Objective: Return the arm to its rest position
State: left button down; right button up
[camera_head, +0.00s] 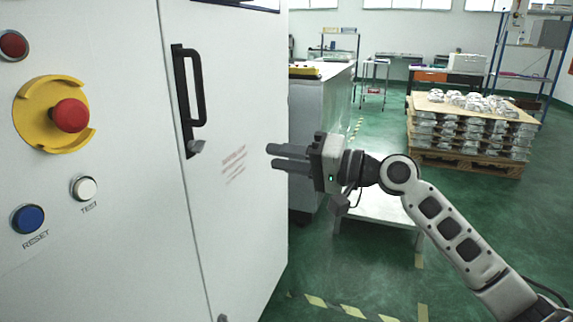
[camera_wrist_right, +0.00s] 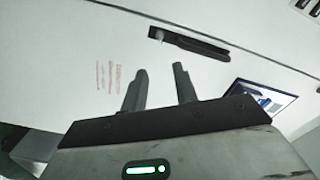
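My right gripper (camera_head: 270,156) reaches in from the right in the camera_head view. Its fingers point left toward the white cabinet door (camera_head: 240,220). In the camera_wrist_right view the right gripper (camera_wrist_right: 160,70) has its two fingers apart with nothing between them. The black door handle (camera_head: 197,88) is up and to the left of the fingertips, apart from them. The handle (camera_wrist_right: 190,44) also shows beyond the fingers in the wrist view. My left gripper is not in view.
A yellow-ringed red emergency button (camera_head: 70,115), a white button (camera_head: 85,188) and a blue button (camera_head: 28,219) are on the cabinet's left panel. A low white table (camera_head: 375,208) stands below my right forearm. A wooden pallet (camera_head: 465,163) holds stacked castings behind. Green floor is open at right.

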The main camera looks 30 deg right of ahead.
jog(key=shift+s+d, duration=0.1)
jog(key=shift+s, duration=0.1)
dwell(0.4)
jog(key=s+a+f+n+g+h, duration=0.1)
jog(key=s+a+f+h, duration=0.2)
jog(key=f, duration=1)
jog(key=s+a+f+n+g+h, duration=0.15)
jog(key=s+a+f, duration=0.25)
jog(key=f, duration=0.8)
jog(key=s+a+f+n+h, duration=0.1)
jog(key=s+a+f+n, duration=0.1)
jog(key=s+a+f, duration=0.2)
jog(key=s+a+f+n+h, duration=0.2)
jog(key=s+a+f, duration=0.2)
jog(key=s, duration=0.5)
notch_tip(320, 180, down, 2)
jog(key=shift+f+g, duration=0.1)
jog(key=shift+g, duration=0.35)
